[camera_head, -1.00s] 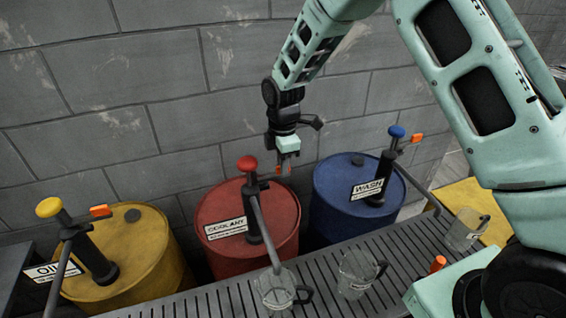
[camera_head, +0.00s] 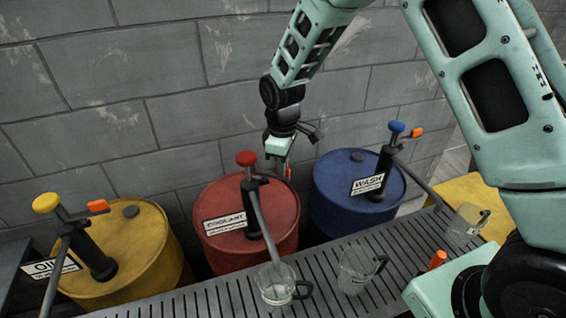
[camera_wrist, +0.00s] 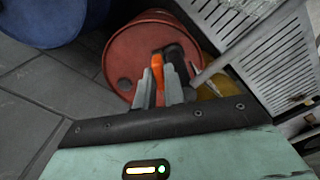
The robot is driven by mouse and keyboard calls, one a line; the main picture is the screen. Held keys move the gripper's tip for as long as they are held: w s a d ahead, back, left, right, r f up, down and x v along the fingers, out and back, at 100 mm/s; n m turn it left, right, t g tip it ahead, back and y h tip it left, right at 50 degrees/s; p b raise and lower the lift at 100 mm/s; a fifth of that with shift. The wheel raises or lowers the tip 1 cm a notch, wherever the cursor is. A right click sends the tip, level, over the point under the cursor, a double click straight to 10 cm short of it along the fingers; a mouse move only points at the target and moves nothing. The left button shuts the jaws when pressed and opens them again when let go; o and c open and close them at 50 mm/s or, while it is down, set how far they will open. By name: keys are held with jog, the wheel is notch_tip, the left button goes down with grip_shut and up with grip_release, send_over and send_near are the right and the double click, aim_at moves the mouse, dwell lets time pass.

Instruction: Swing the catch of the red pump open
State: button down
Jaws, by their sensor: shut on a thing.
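The red pump (camera_head: 252,205) stands on the red drum (camera_head: 282,228), with a red knob on top and a spout slanting down toward the front. Its catch is orange and shows in the wrist view (camera_wrist: 157,68) between the fingers of my gripper (camera_wrist: 158,88), beside the dark pump body. My gripper (camera_head: 282,172) is shut on the catch, above the drum and to the right of the pump. In the head view only a sliver of orange shows at the fingertips, and the fingers hide most of the catch.
A yellow pump (camera_head: 88,250) on a yellow drum and a blue pump (camera_head: 384,170) on a blue drum stand either side, each with an orange catch. Clear jugs (camera_head: 277,284) stand on the slatted grating (camera_head: 222,303) in front. A block wall is behind.

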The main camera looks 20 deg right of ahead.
jog(key=shift+s+a+m, duration=0.3)
jog(key=shift+a+m, duration=0.15)
jog(key=shift+m, duration=0.9)
jog(key=shift+s+a+m, duration=0.35)
jog(key=shift+a+m, duration=0.1)
jog(key=shift+m, duration=0.85)
jog(key=shift+s+a+m, duration=0.3)
jog(key=shift+a+m, duration=0.15)
jog(key=shift+m, duration=0.9)
jog(key=c, duration=1.5)
grip_release()
jog(key=shift+a, duration=0.1)
notch_tip(320, 180, up, 18)
jog(key=shift+f+b, duration=0.25)
jog(key=shift+b, duration=0.95)
